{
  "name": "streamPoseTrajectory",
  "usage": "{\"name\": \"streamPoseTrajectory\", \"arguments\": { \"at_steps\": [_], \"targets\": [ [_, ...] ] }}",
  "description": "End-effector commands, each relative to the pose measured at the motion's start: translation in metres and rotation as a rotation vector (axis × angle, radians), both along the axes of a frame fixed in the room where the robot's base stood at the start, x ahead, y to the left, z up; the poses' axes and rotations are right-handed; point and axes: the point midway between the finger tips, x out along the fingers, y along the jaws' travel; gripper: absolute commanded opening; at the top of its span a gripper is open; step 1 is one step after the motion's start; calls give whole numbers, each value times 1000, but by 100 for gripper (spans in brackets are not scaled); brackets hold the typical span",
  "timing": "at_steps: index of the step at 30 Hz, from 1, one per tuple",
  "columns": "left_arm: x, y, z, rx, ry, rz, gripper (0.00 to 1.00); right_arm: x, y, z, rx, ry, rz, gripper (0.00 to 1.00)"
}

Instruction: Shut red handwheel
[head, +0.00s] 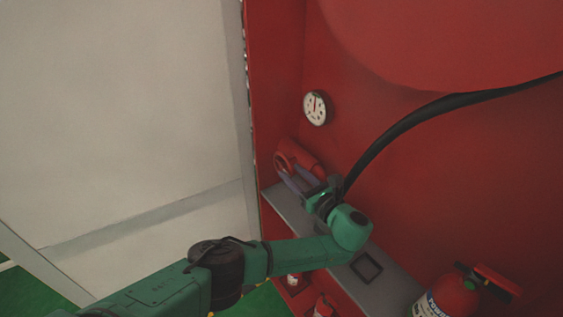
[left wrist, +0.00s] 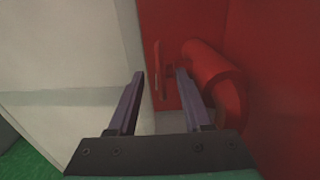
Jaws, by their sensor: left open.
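The red handwheel (head: 284,161) sits at the end of a thick red pipe (head: 308,158) inside the red cabinet, above a grey shelf. In the left wrist view the handwheel (left wrist: 157,66) shows nearly edge-on, in line with the gap between my fingers. My left gripper (head: 296,178) is open, with its purple fingers close to the wheel in the head view. In the left wrist view its fingertips (left wrist: 160,74) are apart, and the pipe (left wrist: 218,80) lies beyond the right finger. I cannot tell whether a finger touches the wheel. My right gripper is not in view.
A round gauge (head: 315,108) is on the cabinet wall above the wheel. A black hose (head: 410,122) runs down behind my gripper. The grey shelf (head: 396,284) is below, with a fire extinguisher (head: 452,296) at lower right. A pale panel (head: 120,110) stands left.

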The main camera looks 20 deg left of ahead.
Motion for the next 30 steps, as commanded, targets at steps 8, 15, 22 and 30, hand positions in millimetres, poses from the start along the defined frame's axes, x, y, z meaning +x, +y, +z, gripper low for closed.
{"name": "streamPoseTrajectory", "arguments": {
  "at_steps": [8,15,22,30],
  "targets": [
    [34,41,0,0,0,0,50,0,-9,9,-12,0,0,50],
    [38,45,-1,-3,0,-1,50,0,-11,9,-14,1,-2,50],
    [37,45,-1,-3,0,-1,0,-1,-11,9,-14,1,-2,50],
    [37,44,0,-13,9,-1,0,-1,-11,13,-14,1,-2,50]
  ]
}}
